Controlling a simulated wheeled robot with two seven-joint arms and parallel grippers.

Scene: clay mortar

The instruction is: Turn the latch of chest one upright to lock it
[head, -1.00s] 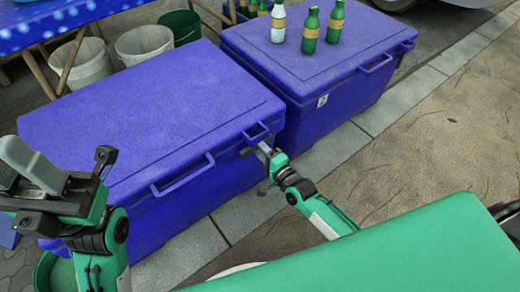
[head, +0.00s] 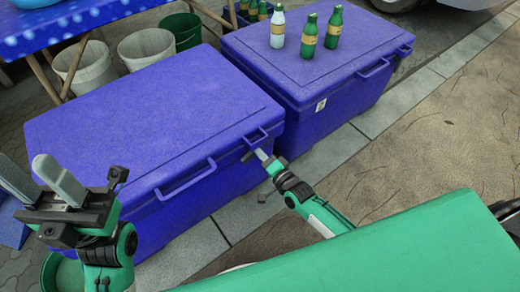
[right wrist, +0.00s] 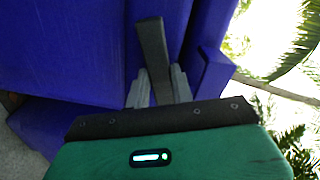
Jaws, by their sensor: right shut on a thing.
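The near blue chest (head: 130,110) stands closed at the left, with a handle on its front side. A small dark grey latch (head: 247,157) sits at its front right corner, below a raised loop on the lid edge. In the right wrist view the latch (right wrist: 152,50) is a flat bar between the fingers, its free end standing out beyond them. My right gripper (head: 262,155) is shut on the latch, and it also shows in the right wrist view (right wrist: 157,88). My left gripper (head: 38,180) is open and empty in front of the chest's left end.
A second blue chest (head: 310,60) stands behind to the right with bottles (head: 307,35) on its lid. Buckets (head: 80,65) and a blue-covered table (head: 70,20) are at the back left. Pavement (head: 440,130) at the right is clear.

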